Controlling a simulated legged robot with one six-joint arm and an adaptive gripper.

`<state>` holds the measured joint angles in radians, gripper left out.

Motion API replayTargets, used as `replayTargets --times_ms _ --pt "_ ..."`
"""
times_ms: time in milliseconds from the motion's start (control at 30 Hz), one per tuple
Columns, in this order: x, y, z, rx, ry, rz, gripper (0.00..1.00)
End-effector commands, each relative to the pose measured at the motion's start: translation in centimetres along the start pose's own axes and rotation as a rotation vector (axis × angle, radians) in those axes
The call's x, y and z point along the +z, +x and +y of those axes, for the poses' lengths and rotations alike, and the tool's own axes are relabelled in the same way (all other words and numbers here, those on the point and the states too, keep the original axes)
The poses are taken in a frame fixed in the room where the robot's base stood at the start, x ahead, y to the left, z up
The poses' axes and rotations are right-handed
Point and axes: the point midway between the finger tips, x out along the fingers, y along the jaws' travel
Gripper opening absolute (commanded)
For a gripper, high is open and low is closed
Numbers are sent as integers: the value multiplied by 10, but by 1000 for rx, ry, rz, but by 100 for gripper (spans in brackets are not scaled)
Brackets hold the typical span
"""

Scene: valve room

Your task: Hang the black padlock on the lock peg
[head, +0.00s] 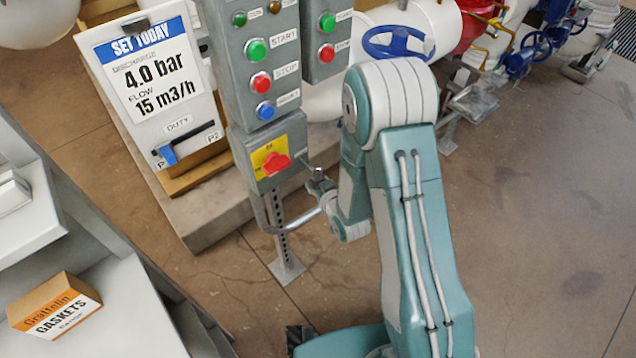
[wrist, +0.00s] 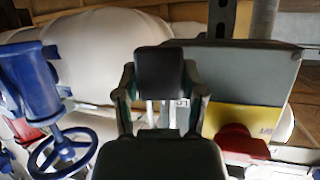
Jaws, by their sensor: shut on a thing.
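My gripper (wrist: 160,80) is shut on the black padlock (wrist: 160,68), with one finger on each side of its body. Two pale, shiny bars, apparently its shackle, show below the body in the wrist view. In the head view my gripper (head: 319,182) is just right of the grey switch box with the red knob (head: 275,163) on a yellow plate. The padlock is too small to make out clearly there. A short thin rod, perhaps the lock peg (head: 306,165), sticks out at the box's right side, close to my gripper. Whether the shackle touches it cannot be told.
The red knob (wrist: 238,142) and box are right of the padlock in the wrist view. Blue handwheels (head: 398,42) and pipes stand behind. A gasket box (head: 54,306) lies lower left. Floor at right is clear.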

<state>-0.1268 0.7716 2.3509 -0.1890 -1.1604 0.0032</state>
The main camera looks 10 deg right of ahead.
Motion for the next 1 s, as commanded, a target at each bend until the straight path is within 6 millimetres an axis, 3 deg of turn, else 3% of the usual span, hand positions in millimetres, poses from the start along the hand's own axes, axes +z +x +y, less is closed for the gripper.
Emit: replayTargets --times_ms 1000 --pt "-6 14 -4 0 0 0 11"
